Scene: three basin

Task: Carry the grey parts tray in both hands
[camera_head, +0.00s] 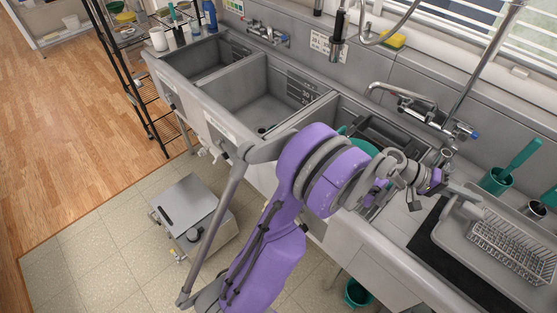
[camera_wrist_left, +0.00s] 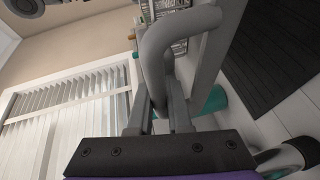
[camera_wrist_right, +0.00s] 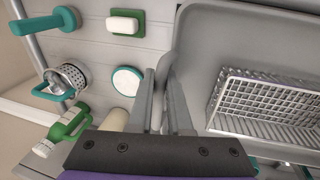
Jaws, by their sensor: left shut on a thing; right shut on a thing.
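The grey parts tray (camera_head: 462,232) is at the right of the head view, over a black mat, with a wire rack (camera_head: 512,240) in it. My left gripper (camera_head: 443,188) is at the tray's far left corner. In the left wrist view its fingers (camera_wrist_left: 158,118) are shut on a grey tubular handle. In the right wrist view, my right gripper (camera_wrist_right: 165,112) is shut on a handle beside the tray wall (camera_wrist_right: 205,60). The right gripper is outside the head view. I cannot tell whether the tray touches the mat.
The black mat (camera_head: 440,248) lies on the counter. A green cup with a brush (camera_head: 497,180) stands behind the tray. The three-basin sink (camera_head: 262,95) runs to the left. A grey floor scale (camera_head: 190,205) and a green bucket (camera_head: 357,292) are on the floor.

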